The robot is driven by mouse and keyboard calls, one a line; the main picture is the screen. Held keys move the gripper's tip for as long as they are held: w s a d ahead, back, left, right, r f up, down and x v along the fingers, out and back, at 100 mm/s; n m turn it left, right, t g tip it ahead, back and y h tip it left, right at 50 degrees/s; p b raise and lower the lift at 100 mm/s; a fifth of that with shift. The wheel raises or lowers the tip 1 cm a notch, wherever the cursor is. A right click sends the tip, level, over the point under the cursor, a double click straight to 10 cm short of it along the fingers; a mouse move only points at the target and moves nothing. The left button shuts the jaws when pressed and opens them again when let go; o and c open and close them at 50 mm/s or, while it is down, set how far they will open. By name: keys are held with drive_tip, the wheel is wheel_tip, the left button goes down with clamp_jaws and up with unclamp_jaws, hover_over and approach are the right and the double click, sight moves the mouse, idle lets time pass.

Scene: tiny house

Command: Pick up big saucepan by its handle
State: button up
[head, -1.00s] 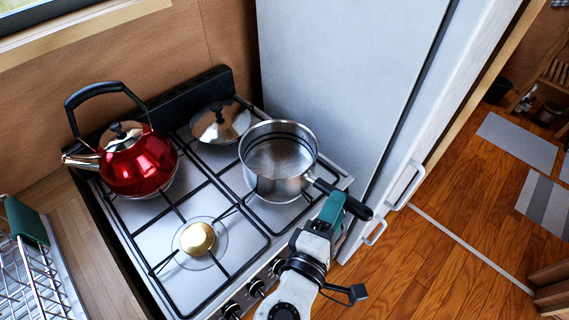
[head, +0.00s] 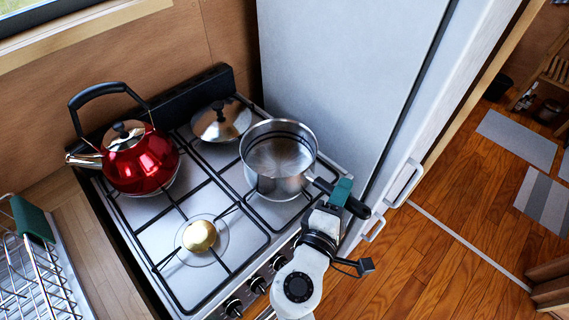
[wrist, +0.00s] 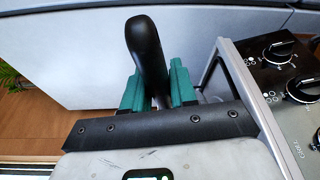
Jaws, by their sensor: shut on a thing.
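The big saucepan (head: 278,165) is a steel pot with a black handle. My gripper (head: 340,190) is shut on the handle. In the wrist view the green fingers of my gripper (wrist: 158,88) sit on both sides of the black handle (wrist: 146,50), whose end sticks out beyond them. The pot body is out of the wrist view. I cannot tell whether the pot still touches the grate.
A red kettle (head: 140,160) and a lid (head: 221,121) are on the stove (head: 150,215) with the pot. The refrigerator (head: 345,80) rises close behind and right of the pot. Stove knobs (wrist: 280,48) are near my gripper. A dish rack (head: 40,275) is at the left.

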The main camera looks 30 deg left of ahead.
clamp_jaws()
idle(0.8)
